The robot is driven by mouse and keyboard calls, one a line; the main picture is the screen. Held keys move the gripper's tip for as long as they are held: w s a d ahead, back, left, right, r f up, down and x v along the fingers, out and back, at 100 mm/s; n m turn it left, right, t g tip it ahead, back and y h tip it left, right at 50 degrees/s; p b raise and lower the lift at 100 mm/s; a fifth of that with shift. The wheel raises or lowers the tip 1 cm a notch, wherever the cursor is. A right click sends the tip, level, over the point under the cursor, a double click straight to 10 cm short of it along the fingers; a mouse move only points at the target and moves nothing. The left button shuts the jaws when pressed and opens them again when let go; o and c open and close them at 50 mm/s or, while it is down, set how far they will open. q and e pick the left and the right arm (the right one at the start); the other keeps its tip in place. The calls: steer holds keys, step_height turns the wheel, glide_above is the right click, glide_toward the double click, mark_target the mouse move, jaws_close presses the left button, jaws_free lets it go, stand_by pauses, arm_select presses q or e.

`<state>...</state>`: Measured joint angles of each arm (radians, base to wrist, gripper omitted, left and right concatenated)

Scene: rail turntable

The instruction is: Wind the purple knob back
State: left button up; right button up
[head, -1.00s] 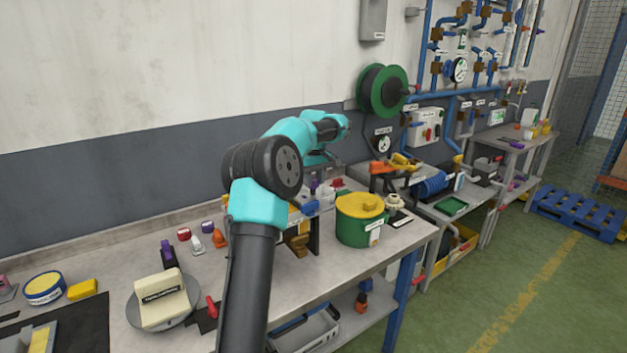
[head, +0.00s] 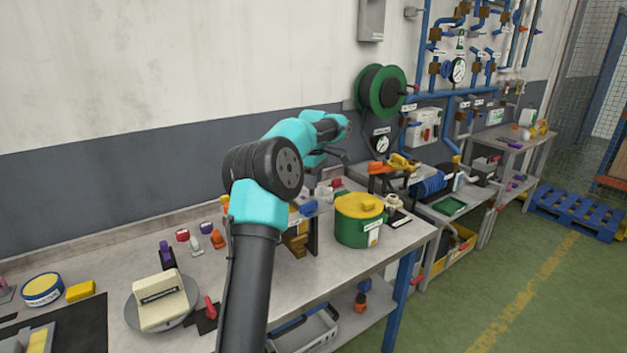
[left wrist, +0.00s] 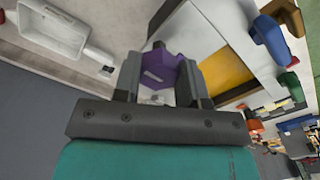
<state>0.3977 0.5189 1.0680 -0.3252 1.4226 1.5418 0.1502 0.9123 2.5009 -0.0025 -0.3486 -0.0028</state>
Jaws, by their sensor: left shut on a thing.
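A purple knob (left wrist: 160,70) shows in the left wrist view between the two grey fingers of my left gripper (left wrist: 158,88). The gripper is shut on it. I cannot tell whether the knob touches its mount, as the fingers and wrist hide its lower side. In the head view my left gripper (head: 338,154) is above the back of the bench, behind the green pot, with its dark fingers pointing right. The knob cannot be made out there. My right gripper is not in view.
A green pot with a yellow lid (head: 358,218) stands near the bench's right end. A cream box (head: 160,297) sits on a round grey plate at the left. Another purple-handled item (head: 167,256) stands behind it. A green hose reel (head: 382,91) hangs on the wall.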

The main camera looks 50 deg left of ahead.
arm_select(q)
steer(key=o, duration=0.9)
steer(key=shift+r, duration=0.1)
